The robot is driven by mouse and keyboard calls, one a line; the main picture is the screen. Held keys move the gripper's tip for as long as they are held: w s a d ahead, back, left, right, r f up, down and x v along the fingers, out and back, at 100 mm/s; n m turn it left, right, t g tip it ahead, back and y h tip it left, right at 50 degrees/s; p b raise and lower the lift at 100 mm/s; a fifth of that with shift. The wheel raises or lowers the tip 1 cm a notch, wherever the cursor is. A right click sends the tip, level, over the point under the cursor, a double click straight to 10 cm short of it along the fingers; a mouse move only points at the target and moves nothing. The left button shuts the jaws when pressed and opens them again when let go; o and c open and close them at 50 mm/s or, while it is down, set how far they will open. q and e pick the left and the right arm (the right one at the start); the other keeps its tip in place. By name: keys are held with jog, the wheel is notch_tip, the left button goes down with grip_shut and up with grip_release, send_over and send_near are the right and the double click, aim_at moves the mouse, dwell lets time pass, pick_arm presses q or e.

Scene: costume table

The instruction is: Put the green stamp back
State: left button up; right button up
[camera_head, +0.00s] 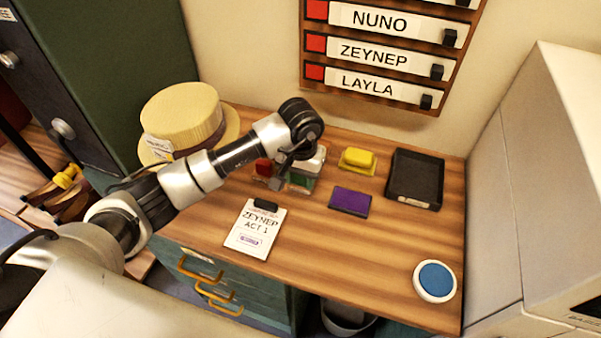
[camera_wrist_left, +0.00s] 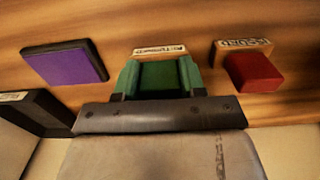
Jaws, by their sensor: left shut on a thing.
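The green stamp shows in the left wrist view (camera_wrist_left: 160,75), with a white lettered label along its far edge. In the head view the green stamp (camera_head: 300,181) is mostly hidden under my left gripper (camera_head: 296,174). My left gripper is shut on the green stamp, low over the back of the wooden table; I cannot tell whether the stamp touches the wood. A red stamp (camera_head: 263,167) stands just left of it, and also shows at the right of the left wrist view (camera_wrist_left: 252,72). My right gripper is not in view.
A yellow stamp (camera_head: 358,158), a purple ink pad (camera_head: 349,202) and a black tray (camera_head: 429,177) lie to the right. A clipboard (camera_head: 245,238) reads ZEYNEP ACT 1. A straw hat (camera_head: 181,109) stands behind my arm. A blue round button (camera_head: 435,279) is front right. The front middle is clear.

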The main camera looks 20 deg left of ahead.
pick_arm(q)
jog(key=shift+f, duration=0.1)
jog(key=shift+f+b, duration=0.1)
jog(key=shift+b, duration=0.2)
jog(key=o, duration=0.8)
jog(key=shift+c, duration=0.2)
jog(key=shift+r, duration=0.4)
notch_tip(320, 180, up, 12)
jog(key=b, duration=0.2)
jog(key=shift+f, duration=0.15)
